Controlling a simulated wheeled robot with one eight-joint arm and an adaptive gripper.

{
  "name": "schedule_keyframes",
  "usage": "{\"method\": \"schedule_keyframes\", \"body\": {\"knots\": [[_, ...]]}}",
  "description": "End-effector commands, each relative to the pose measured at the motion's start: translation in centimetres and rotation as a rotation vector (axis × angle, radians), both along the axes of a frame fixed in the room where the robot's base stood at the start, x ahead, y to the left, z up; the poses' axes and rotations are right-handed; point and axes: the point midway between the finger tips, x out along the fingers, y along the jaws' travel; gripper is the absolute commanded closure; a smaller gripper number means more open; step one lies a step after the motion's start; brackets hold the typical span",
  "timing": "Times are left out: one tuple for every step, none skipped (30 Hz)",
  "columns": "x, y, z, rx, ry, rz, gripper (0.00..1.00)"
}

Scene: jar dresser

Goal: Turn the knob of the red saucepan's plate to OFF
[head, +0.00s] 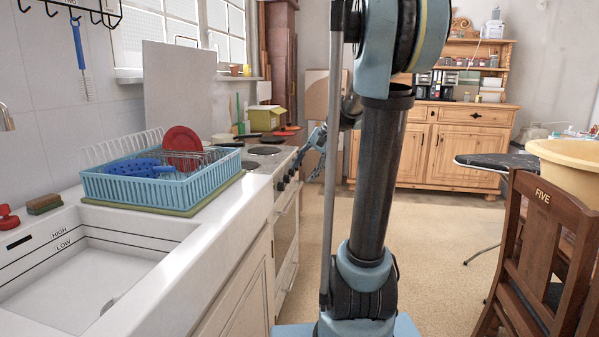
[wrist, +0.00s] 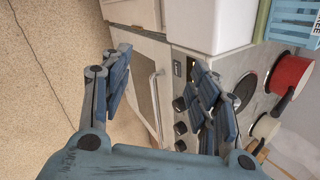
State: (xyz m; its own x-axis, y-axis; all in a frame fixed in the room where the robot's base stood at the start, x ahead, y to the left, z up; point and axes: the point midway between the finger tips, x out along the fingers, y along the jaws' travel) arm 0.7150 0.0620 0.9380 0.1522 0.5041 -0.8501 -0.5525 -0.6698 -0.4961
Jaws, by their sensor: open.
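The red saucepan (wrist: 291,73) sits on the hob at the right of the wrist view, with its handle towards the hob's middle. In the head view I cannot make it out for sure. Several dark knobs (wrist: 180,127) line the stove's front panel; they also show in the head view (head: 281,186). The upper end of the row is partly hidden by my right finger, and I cannot read the knob settings or labels. My gripper (wrist: 160,60) is open and empty, its fingers spread in front of the stove. In the head view my gripper (head: 318,140) is beside the stove's front edge.
The oven door handle (wrist: 154,105) runs below the knobs. A blue dish rack (head: 160,188) stands on the counter beside the stove. A chair (head: 545,225) stands at the right; floor between is clear.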

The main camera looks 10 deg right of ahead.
Motion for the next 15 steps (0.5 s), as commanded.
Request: {"method": "schedule_keyframes", "body": {"knots": [[1.7,-0.1,0.3,0.026,0.011,-0.022,0.44],[2.6,-0.1,0.6,0.043,0.018,-0.033,0.44],[3.8,-0.2,0.8,0.063,0.027,-0.051,0.44],[4.7,-0.2,1.0,0.081,0.034,-0.063,0.44],[5.5,-0.3,1.1,0.096,0.041,-0.075,0.44],[6.7,-0.4,1.3,0.119,0.050,-0.091,0.44],[7.6,-0.4,1.4,0.134,0.058,-0.103,0.44],[8.5,-0.5,1.6,0.151,0.066,-0.114,0.44],[9.6,-0.6,1.7,0.172,0.076,-0.129,0.44],[10.5,-0.7,1.8,0.189,0.084,-0.141,0.44],[11.4,-0.9,1.8,0.205,0.092,-0.152,0.44],[12.6,-1.0,1.9,0.227,0.102,-0.167,0.44],[13.4,-1.2,1.9,0.243,0.109,-0.178,0.44],[14.3,-1.3,1.9,0.261,0.117,-0.188,0.44],[15.4,-1.5,1.9,0.281,0.127,-0.203,0.44]]}}
